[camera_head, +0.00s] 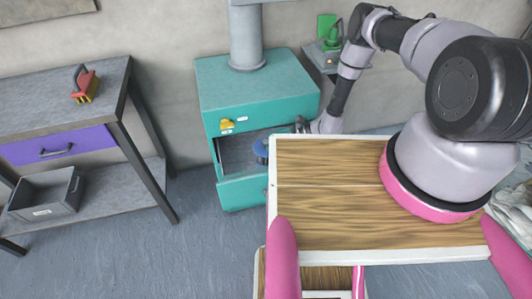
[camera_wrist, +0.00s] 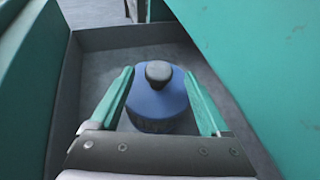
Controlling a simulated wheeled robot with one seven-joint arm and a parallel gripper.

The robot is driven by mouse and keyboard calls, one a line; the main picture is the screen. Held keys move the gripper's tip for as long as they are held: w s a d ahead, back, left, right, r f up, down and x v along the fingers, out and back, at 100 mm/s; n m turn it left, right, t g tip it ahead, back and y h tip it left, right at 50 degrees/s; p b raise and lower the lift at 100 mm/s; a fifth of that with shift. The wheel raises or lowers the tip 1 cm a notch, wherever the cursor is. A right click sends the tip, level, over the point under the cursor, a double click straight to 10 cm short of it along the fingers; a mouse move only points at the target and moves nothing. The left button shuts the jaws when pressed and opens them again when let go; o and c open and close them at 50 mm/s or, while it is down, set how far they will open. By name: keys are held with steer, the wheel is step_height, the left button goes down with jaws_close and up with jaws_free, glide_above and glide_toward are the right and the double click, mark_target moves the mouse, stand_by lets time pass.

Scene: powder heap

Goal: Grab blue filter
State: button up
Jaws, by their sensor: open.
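The blue filter (camera_wrist: 156,105) is a round blue piece with a dark knob on top. It stands inside the open drawer (camera_wrist: 100,42) of the teal cabinet. In the head view the filter (camera_head: 261,148) shows small inside that drawer, partly hidden. My gripper (camera_wrist: 160,90) is open, with one teal finger on each side of the filter. Whether the fingers touch it I cannot tell.
The teal cabinet (camera_head: 255,84) has its lower drawer pulled out, with walls close around my gripper. A yellow object (camera_head: 226,124) is on the cabinet front. A grey table (camera_head: 60,95) with a purple drawer and a grey bin (camera_head: 45,194) stands left.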

mark_target(266, 141)
steer(key=x, duration=0.3)
steer(key=shift+s+a+f, duration=0.1)
steer(key=shift+a, duration=0.15)
jaws_close()
stand_by(1.2)
